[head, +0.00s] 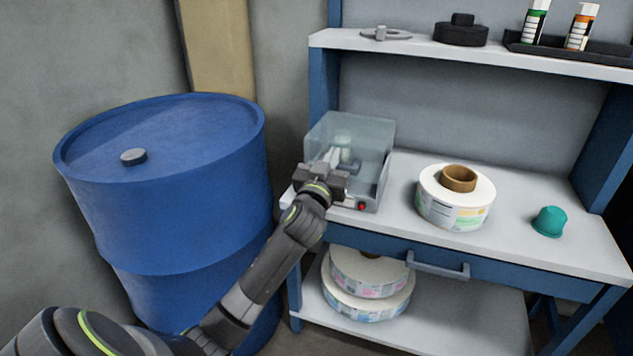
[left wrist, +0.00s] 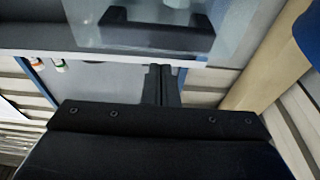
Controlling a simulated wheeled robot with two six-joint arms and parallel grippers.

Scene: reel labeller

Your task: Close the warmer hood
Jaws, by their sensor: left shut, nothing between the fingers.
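The warmer hood (head: 375,132) is a clear, bluish box-shaped cover at the left end of the bench. It appears to sit down over the warmer base (head: 372,203), which has a red button at its front. A pale green item shows dimly inside. My left gripper (head: 334,158) is shut and empty at the front of the hood; whether its fingers touch the hood is unclear. In the left wrist view the shut fingers (left wrist: 160,72) point towards the pale edge below the clear hood (left wrist: 235,25). My right gripper is out of view.
A blue drum (head: 185,190) stands left of the bench. A label reel (head: 440,205) and a teal dome-shaped item (head: 549,221) stand right of the warmer. A shelf (head: 480,58) with bottles runs above. More reels (head: 365,285) lie below, near a drawer handle (head: 438,267).

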